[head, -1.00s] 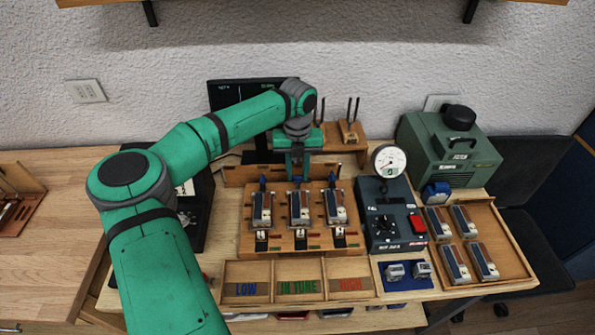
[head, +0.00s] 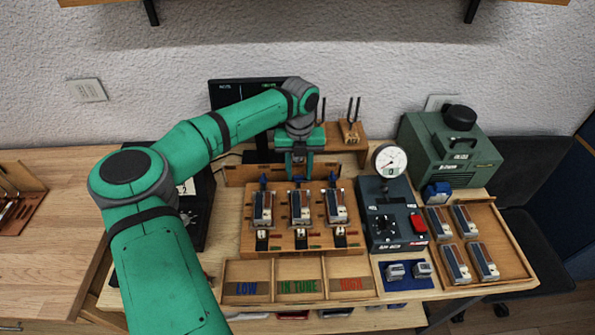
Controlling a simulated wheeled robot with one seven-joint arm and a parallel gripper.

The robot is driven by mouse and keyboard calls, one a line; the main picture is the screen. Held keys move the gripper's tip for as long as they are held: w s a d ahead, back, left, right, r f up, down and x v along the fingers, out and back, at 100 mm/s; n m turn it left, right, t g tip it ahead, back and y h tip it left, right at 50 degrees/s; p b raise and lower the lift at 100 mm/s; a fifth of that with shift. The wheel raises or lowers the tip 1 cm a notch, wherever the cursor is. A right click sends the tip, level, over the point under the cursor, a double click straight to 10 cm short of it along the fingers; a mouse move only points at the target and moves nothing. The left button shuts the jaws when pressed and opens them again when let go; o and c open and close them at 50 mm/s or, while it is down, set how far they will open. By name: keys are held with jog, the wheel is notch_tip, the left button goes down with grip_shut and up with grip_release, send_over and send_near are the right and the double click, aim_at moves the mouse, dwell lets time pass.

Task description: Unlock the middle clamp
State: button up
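A wooden board (head: 250,243) holds three blocks side by side, each with a blue clamp at its back end. The middle clamp (head: 299,181) is a small blue piece behind the middle block (head: 301,208). The left clamp (head: 264,182) and right clamp (head: 332,181) flank it. My gripper (head: 298,177) points down just behind and above the middle clamp. Its fingers look apart, with nothing visible held between them. The view is too small to tell whether the fingers touch the clamp or how its lever is set.
A dial gauge (head: 390,160) and dark control box (head: 392,228) stand right of the board. A wooden tray (head: 515,262) with several blocks lies farther right. Labelled bins (head: 298,266) lie in front. A monitor (head: 226,94) and a wooden stand (head: 352,133) are behind my gripper.

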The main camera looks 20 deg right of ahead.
notch_tip(320, 180, up, 11)
jog(key=shift+a+f, duration=0.15)
jog(key=shift+f, duration=0.05)
jog(key=shift+w, duration=0.15)
dwell(0.5)
